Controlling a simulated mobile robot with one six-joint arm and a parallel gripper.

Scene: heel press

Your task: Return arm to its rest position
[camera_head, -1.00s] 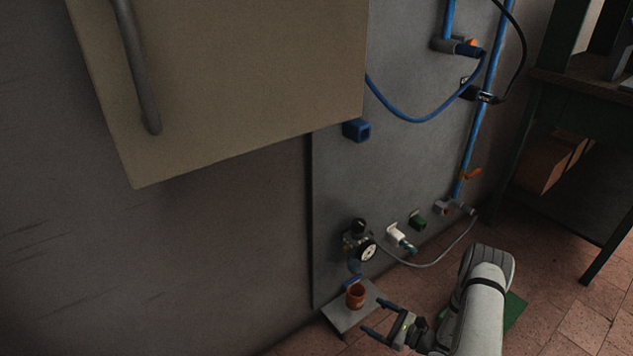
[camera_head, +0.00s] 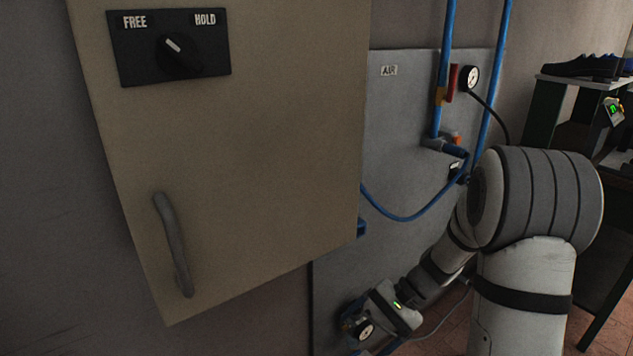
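My gripper (camera_head: 370,328) is low in the camera_head view, at the end of my grey and white arm. It points down and left in front of the wall panel. Its blue-tipped fingers appear spread apart, with the round gauge of the regulator (camera_head: 365,332) showing between them. I see nothing held in it. I cannot tell how far it is from the regulator. My arm is folded, with its large elbow raised at the right.
A beige cabinet (camera_head: 270,150) with a FREE/HOLD knob (camera_head: 178,56) and a grey handle (camera_head: 173,245) fills the upper left. Blue air pipes (camera_head: 443,70) and a looping hose (camera_head: 405,217) run on the grey panel (camera_head: 400,110). A bench with shoes (camera_head: 590,66) stands at right.

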